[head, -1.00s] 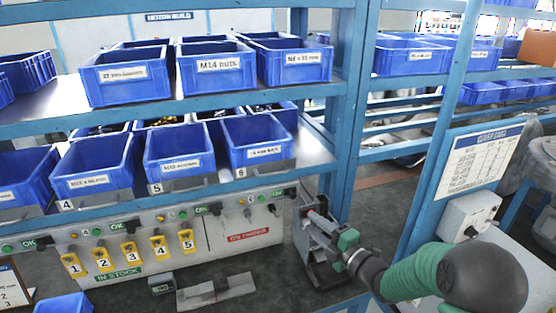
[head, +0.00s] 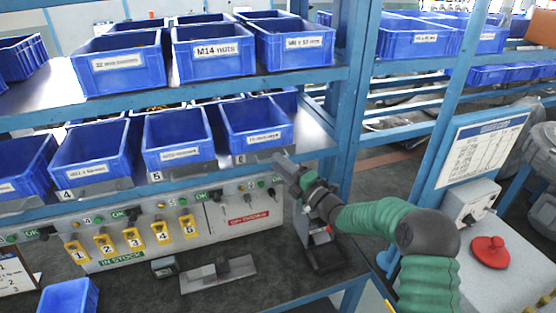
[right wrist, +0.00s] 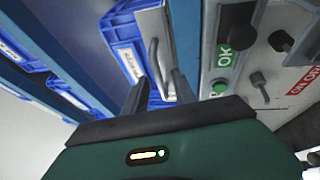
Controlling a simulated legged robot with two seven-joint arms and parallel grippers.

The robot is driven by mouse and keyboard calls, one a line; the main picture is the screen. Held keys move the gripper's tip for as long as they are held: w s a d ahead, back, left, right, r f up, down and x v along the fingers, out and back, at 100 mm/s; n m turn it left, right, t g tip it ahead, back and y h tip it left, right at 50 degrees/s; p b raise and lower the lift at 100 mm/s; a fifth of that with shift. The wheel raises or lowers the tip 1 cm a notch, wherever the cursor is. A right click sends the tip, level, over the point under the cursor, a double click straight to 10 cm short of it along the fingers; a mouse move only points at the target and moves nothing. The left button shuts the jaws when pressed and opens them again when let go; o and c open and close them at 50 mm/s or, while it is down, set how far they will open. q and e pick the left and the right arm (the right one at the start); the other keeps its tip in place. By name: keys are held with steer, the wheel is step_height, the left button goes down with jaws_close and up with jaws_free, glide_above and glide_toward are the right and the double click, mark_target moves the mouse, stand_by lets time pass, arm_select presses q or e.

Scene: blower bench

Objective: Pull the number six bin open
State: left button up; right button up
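The number six bin (head: 258,128) is the rightmost blue bin on the middle shelf, beside a small "6" tag. It sits among the other bins in its row. My right gripper (head: 283,163) is just in front of its lower right front. In the right wrist view, the two dark fingers (right wrist: 160,95) are apart. A thin metal handle (right wrist: 155,65) on a grey plate lies ahead of them, seen between the fingertips. I cannot tell whether they touch it. The bin's blue front (right wrist: 125,35) shows to the left. My left gripper is not in view.
The number five bin (head: 178,140) stands directly left. Below is a grey panel (head: 215,215) with knobs and yellow number tags. A blue upright post (head: 358,100) stands right of the bin.

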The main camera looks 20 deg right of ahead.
steer(key=shift+w+a, duration=0.5)
steer(key=shift+a, duration=0.05)
steer(key=shift+d+r, duration=0.1)
jaws_close()
steer(key=shift+s+f, duration=0.1)
steer(key=shift+f, duration=0.1)
stand_by(0.7)
